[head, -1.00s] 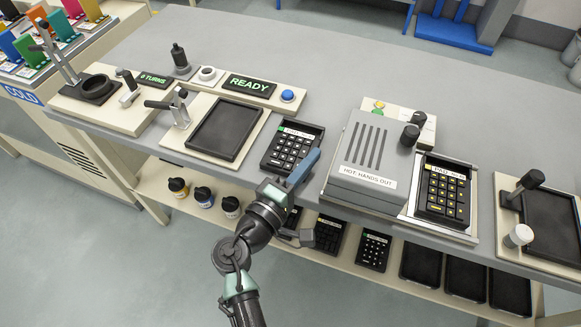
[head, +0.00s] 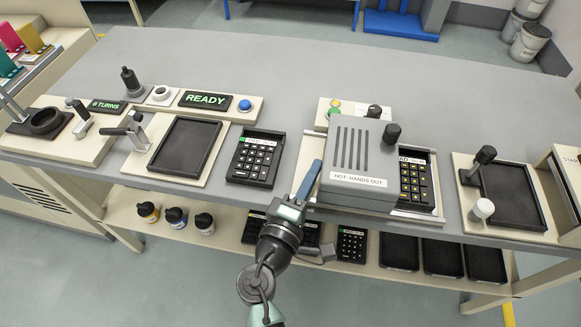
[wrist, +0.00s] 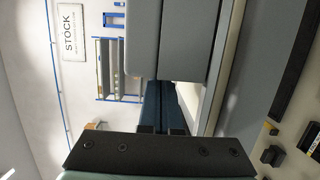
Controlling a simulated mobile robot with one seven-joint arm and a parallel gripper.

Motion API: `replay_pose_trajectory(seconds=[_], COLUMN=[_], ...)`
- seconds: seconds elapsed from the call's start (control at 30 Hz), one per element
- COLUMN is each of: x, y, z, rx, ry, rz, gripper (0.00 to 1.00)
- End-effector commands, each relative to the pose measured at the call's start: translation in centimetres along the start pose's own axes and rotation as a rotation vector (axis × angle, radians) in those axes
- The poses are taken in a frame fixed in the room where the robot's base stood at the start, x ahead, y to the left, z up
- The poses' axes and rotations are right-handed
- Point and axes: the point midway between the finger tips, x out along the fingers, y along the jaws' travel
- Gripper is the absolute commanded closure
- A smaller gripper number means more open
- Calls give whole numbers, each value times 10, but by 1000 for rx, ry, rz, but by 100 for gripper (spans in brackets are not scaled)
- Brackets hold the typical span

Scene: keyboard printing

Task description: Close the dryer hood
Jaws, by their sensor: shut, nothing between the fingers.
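The dryer hood (head: 358,160) is a grey box with slots, a "HOT: HANDS OUT" label and a black knob (head: 392,133) at its right. It stands on a pale base (head: 415,213) and covers the left part of a keypad (head: 415,182); the keypad's right part still shows. My gripper (head: 313,168) is shut and empty, its blue fingers upright along the hood's left side. In the wrist view the shut fingers (wrist: 165,108) reach to a grey panel (wrist: 165,40), which looks like the hood. Contact looks likely but is hard to tell.
Another keypad (head: 255,158) lies left of my gripper, near a black tray (head: 185,147). A control box (head: 352,110) stands behind the hood. A press with a dark tray (head: 512,195) is at the right. The shelf below holds several pads and bottles.

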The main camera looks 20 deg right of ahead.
Motion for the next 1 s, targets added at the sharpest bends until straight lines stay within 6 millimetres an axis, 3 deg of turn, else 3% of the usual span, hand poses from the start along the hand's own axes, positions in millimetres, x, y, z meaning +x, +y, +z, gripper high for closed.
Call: replay_pose_trajectory(seconds=[0.1, 0.4, 0.6, 1.0], x=[8, 22, 25, 26], y=[-1, 0, 0, 0], z=[34, 89, 103, 106], rx=[-3, -2, -1, -1], ry=[-11, -7, -5, -9], rz=[0, 1, 1, 0], gripper=[100, 100, 100, 100])
